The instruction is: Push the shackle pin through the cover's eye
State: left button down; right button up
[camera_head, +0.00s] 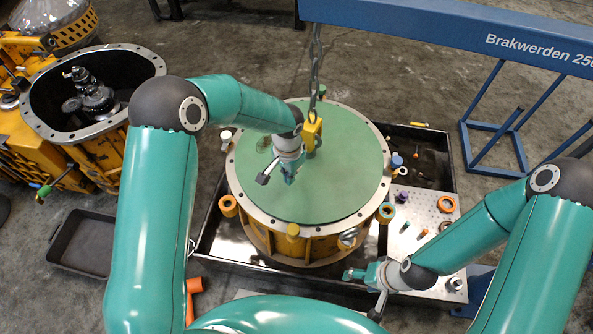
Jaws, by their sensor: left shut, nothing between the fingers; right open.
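The round green cover (340,185) sits on top of the yellow housing (318,247) in the middle. A yellow block (313,131) hangs at the end of a chain (315,70) over the cover's far part. My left gripper (290,178) is shut and empty over the cover, just below and left of the yellow block in the picture. I cannot make out the shackle pin or the cover's eye; they are too small or hidden by the gripper and block. My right gripper (348,275) is open, low at the near right side of the housing.
A blue hoist beam (430,22) spans the top right. A dark tray (215,240) lies under the housing. A perforated plate (415,215) with small parts and an orange ring (446,204) is at right. An open yellow casing (30,120) and a black bin (82,243) are at left.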

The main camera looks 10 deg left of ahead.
pick_arm(q)
jog(key=shift+w+d+p, duration=0.1)
jog(key=shift+w+d, duration=0.2)
jog(key=shift+w, duration=0.65)
jog(key=shift+w+d+p, duration=0.1)
jog(key=shift+w+d, duration=0.15)
jog(key=shift+w, duration=0.65)
jog(key=shift+w+d+p, duration=0.1)
jog(key=shift+w+d, duration=0.2)
jog(key=shift+w, duration=0.65)
jog(key=shift+s+a+r+p, duration=0.15)
jog(key=shift+s+r+p, duration=0.5)
jog(key=shift+r, duration=0.85)
jog(key=shift+s+a+r+p, duration=0.15)
jog(key=shift+s+r+p, duration=0.2)
jog(key=shift+r+p, duration=0.95)
jog(key=shift+s+a+r+p, duration=0.15)
jog(key=shift+s+r+p, duration=0.35)
jog(key=shift+r, duration=1.25)
